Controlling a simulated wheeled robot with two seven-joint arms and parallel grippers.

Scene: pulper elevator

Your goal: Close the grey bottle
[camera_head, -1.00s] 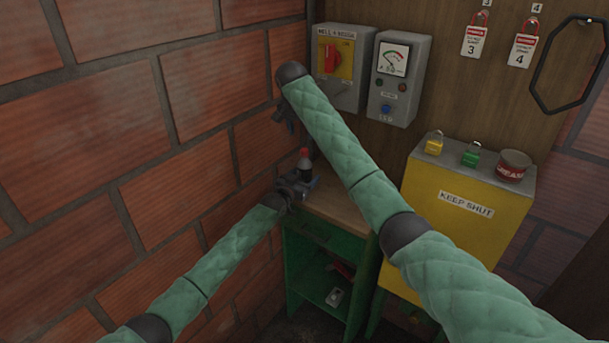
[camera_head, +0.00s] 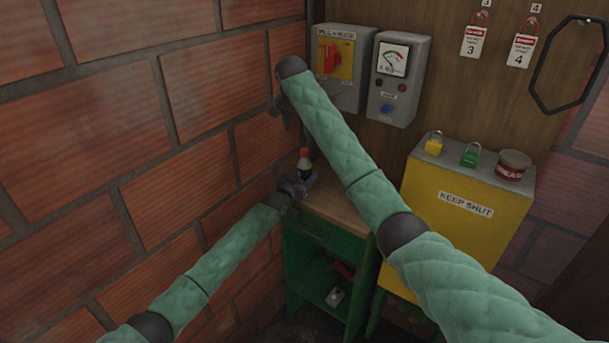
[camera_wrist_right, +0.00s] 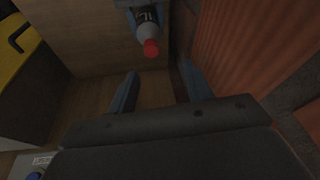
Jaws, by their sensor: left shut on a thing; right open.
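The bottle (camera_head: 305,170) is dark grey with a red top, and it stands upright in the corner above the small bench. My left gripper (camera_head: 303,185) is shut around the lower part of the bottle. I cannot tell whether the red top is a separate cap.
The wooden bench top (camera_head: 340,210) has a green frame with shelves. A yellow cabinet (camera_head: 455,245) stands to the right, with padlocks and a red tin (camera_head: 513,165) on top. The brick wall (camera_head: 195,120) is close on the left. Control boxes (camera_head: 398,75) hang on the back panel.

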